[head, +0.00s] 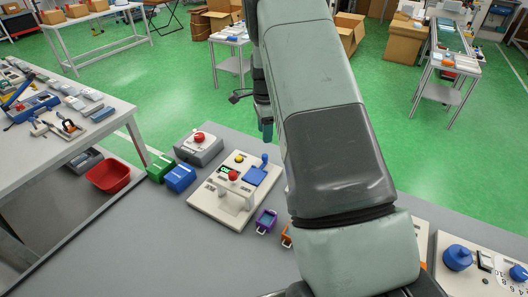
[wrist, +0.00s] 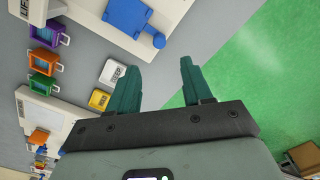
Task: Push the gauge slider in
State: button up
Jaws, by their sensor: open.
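A cream panel (head: 207,202) on the grey bench carries a red ball knob (head: 233,175) by a small green display, a yellow knob (head: 239,158) and a blue plate with a blue lever (head: 256,173). I cannot tell for certain which part is the gauge slider. The blue part (wrist: 130,18) also shows at the top of the wrist view. My gripper (wrist: 152,64) is open with nothing between its dark green fingers, over the bench edge and floor. In the head view its fingers (head: 266,130) show beyond the panel, apart from it; my arm hides the rest.
A grey box with a red button (head: 199,137), green and blue boxes (head: 179,178) and a purple bin (head: 265,221) stand around the panel. A second panel with a blue knob (head: 457,257) is at right. Green floor lies beyond.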

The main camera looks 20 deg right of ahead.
aim_at(265, 155)
notch_tip(265, 155, down, 10)
jog(key=shift+f, duration=0.1)
jog(key=shift+c, duration=0.5)
grip_shut()
jog(key=shift+s+a, duration=0.1)
